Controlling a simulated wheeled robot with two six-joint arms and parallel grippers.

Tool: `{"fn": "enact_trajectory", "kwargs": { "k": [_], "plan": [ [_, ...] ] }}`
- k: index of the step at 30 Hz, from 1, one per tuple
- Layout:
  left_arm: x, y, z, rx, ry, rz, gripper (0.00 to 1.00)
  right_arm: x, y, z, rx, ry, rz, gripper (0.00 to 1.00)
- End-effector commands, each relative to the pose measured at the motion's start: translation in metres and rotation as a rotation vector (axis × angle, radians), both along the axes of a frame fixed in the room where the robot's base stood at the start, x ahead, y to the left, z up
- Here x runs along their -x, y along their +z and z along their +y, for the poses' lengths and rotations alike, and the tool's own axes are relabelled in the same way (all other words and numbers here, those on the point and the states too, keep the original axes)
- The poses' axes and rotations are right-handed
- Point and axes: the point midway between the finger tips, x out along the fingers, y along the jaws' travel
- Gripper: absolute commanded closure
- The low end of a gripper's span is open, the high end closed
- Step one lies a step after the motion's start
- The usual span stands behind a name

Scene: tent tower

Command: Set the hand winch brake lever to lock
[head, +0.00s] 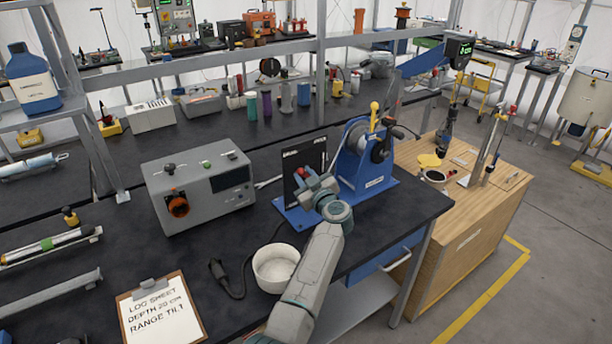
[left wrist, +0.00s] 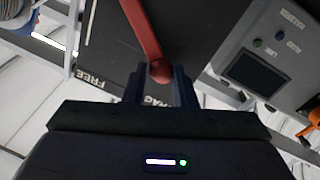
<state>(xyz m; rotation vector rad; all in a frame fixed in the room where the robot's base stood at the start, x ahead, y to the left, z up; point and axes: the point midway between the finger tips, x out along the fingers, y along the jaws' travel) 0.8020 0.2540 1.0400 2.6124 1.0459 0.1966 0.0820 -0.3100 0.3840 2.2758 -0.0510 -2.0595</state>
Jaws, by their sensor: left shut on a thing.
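The blue hand winch (head: 352,165) stands on the black bench with a yellow-knobbed handle (head: 374,112). A black upright label panel (head: 312,156) stands at its left. The red brake lever (left wrist: 143,30) crosses this panel and ends in a red ball knob (left wrist: 161,72). My left gripper (head: 304,179) is at the panel, its fingertips (left wrist: 160,84) shut on the knob. In the left wrist view the panel's lettering is upside down; "FREE" (left wrist: 90,78) is left of the knob and a partly covered "DRAG" is beside the fingers. No lock marking is readable. My right gripper is not in view.
A grey instrument box (head: 198,190) stands left of the panel. A white bowl (head: 275,268) and a clipboard (head: 162,312) lie nearer. A wooden cabinet (head: 470,215) with small items stands right of the bench. Several bottles line the bench behind.

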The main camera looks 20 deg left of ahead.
Motion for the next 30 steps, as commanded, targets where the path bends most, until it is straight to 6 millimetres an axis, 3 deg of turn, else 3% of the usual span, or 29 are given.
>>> {"fn": "enact_trajectory", "kwargs": {
  "k": [18, 30],
  "plan": [
    [0.021, -0.057, 0.016, 0.255, 0.002, -0.322, 1.0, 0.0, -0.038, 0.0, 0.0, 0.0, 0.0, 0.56],
    [0.024, -0.072, 0.018, 0.343, 0.002, -0.432, 1.0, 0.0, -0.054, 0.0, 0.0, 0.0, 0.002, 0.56]
  ]
}}
